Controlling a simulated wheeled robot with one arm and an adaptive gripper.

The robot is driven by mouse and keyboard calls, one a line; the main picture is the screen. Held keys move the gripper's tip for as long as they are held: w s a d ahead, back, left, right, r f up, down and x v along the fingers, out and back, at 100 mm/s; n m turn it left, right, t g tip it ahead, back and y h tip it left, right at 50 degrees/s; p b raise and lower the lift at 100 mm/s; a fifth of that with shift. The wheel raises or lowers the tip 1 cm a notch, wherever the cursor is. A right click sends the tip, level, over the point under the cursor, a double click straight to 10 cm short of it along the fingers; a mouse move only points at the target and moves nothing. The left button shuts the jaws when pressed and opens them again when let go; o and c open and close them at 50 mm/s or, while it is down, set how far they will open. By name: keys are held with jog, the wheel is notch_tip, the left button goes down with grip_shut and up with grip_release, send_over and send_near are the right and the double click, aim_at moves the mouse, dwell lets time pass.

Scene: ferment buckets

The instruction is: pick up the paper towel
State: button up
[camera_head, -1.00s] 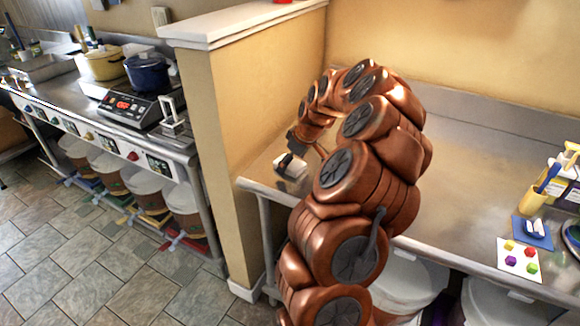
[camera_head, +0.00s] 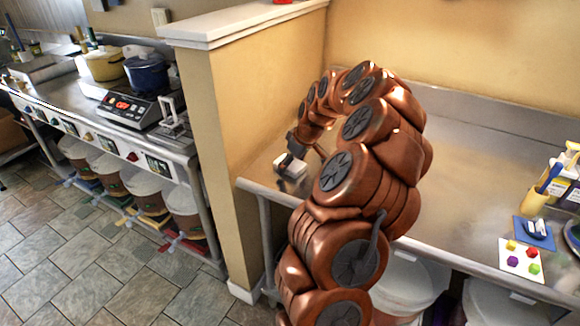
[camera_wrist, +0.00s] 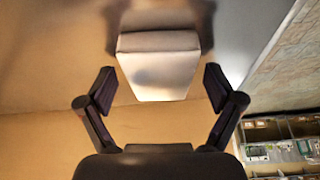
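The paper towel shows in the wrist view as a pale, block-shaped white thing (camera_wrist: 158,65), straight ahead of my gripper. In the head view it is a small white shape (camera_head: 297,170) on the steel counter, close to the tan partition wall and partly hidden by my gripper. My gripper (camera_wrist: 158,86) is open, with one dark finger on each side of the towel's near end. Gaps show between both fingers and the towel in the wrist view. In the head view my gripper (camera_head: 294,156) is small and dark at the counter's left end.
The tan partition (camera_head: 245,120) stands close to the left of my gripper. The steel counter (camera_head: 465,190) is mostly bare in the middle. A card with colored cubes (camera_head: 520,260), a blue tray (camera_head: 533,233) and a yellow cup (camera_head: 533,203) are at the right. White buckets (camera_head: 405,285) stand below.

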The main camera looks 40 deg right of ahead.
jog(key=c, duration=0.6)
jog(key=shift+r, duration=0.15)
jog(key=shift+c, duration=0.2)
jog(key=shift+r+p, duration=0.25)
jog(key=shift+p, duration=0.5)
jog(key=shift+d+r+b, duration=0.1)
jog(key=shift+r+b, duration=0.15)
jog(key=shift+b, duration=0.2)
jog(key=shift+r+b, duration=0.5)
jog(key=shift+r, duration=0.9)
jog(key=s+a+r+b, duration=0.1)
jog(key=s+a+b, duration=0.2)
jog(key=a, duration=1.2)
jog(key=shift+s+a+r+b, duration=0.2)
jog(key=shift+s+b, duration=0.1)
jog(key=shift+s, duration=0.8)
